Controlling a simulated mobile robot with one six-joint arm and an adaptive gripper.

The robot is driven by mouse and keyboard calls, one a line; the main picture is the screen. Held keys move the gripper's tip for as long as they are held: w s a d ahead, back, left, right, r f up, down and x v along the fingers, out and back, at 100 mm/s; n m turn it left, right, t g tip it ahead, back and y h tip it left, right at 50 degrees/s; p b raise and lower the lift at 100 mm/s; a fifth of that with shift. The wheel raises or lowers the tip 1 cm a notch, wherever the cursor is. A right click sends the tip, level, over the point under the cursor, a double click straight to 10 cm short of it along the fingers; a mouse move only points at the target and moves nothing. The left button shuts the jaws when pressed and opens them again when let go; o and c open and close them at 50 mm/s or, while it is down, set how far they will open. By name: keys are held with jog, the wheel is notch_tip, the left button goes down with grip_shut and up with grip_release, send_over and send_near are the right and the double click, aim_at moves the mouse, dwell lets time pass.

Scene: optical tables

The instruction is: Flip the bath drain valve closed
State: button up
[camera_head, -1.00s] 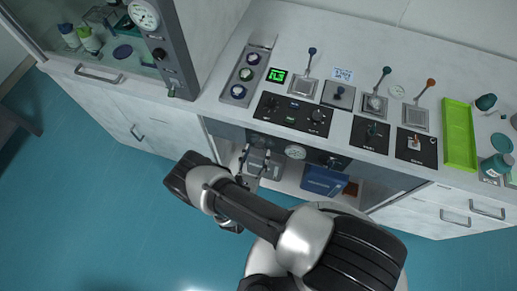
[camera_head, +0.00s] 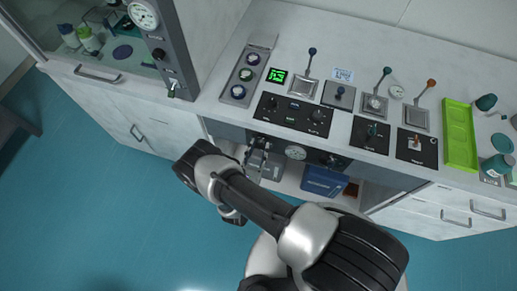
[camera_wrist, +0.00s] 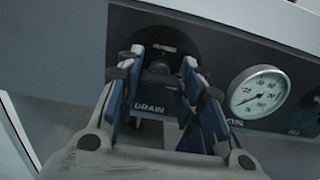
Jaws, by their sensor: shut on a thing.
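The drain valve (camera_wrist: 158,70) is a dark knob or handle on a black round plate on the front panel under the bench top. A label reading DRAIN shows below it, and a smaller label above seems to read CLOSED. My gripper (camera_wrist: 163,57) has its blue-padded fingers on both sides of the valve and is shut on it. In the head view my gripper (camera_head: 259,144) is at the left part of the panel and hides most of the valve. The handle's exact angle is hard to tell.
A white dial gauge (camera_wrist: 258,92) sits right of the valve; it also shows in the head view (camera_head: 295,152). The bench top (camera_head: 225,112) overhangs the panel. A blue box (camera_head: 323,181) stands in the open bay below. The floor (camera_head: 90,220) is clear.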

jog(key=c, duration=0.4)
jog(key=shift+o, duration=0.2)
jog(key=shift+n+b, duration=0.3)
jog(key=shift+b, duration=0.05)
jog(key=shift+a+f+n+b, duration=0.15)
jog(key=shift+n+b, duration=2.1)
jog(key=shift+n, duration=2.1)
jog(key=shift+f+n+b, duration=0.1)
jog(key=shift+n+b, duration=2.15)
jog(key=shift+n, duration=2.1)
jog(key=o, duration=1.1)
jog(key=shift+c, duration=0.2)
